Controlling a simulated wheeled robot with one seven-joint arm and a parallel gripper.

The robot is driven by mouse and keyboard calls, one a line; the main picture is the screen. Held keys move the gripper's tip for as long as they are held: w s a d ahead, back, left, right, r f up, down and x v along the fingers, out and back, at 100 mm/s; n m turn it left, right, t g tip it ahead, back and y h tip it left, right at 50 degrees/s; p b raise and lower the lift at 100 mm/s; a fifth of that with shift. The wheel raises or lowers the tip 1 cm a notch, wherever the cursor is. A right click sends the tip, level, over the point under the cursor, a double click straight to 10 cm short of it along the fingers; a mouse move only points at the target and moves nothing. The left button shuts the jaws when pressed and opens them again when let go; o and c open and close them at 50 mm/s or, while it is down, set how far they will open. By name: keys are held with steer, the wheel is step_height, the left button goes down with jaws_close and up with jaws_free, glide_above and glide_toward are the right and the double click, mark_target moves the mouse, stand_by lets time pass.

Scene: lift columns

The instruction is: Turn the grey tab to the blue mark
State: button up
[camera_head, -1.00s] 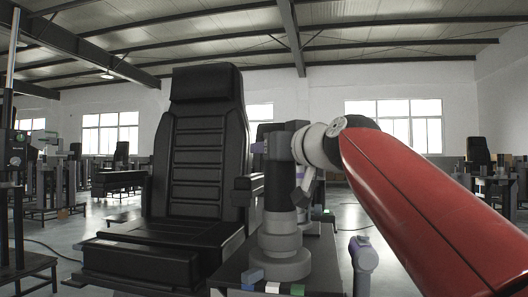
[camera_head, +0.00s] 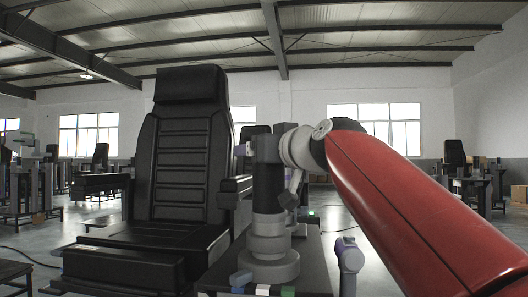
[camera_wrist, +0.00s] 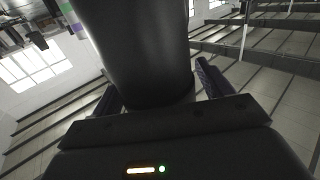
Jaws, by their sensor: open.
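In the head view, a black upright column (camera_head: 268,190) stands on a stepped grey round base (camera_head: 268,250). A blue mark (camera_head: 240,278), a white mark (camera_head: 262,290) and a green mark (camera_head: 288,291) sit in front of the base. I cannot single out the grey tab with certainty. In the wrist view, my gripper (camera_wrist: 153,80) is open. Its two dark fingers stand apart, one either side of a broad black rounded body. I cannot tell whether they touch it. My gripper is not clearly made out in the head view.
A large black chair (camera_head: 185,170) stands close on the left. A grey upright piece with a purplish top (camera_head: 349,257) stands at the lower right. My red arm link fills the right side. Racks and benches (camera_head: 480,190) stand further back, with open floor between.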

steer(key=b+v, duration=0.1)
steer(key=v, duration=0.6)
steer(key=shift+s+d, duration=0.2)
steer(key=shift+s, duration=0.15)
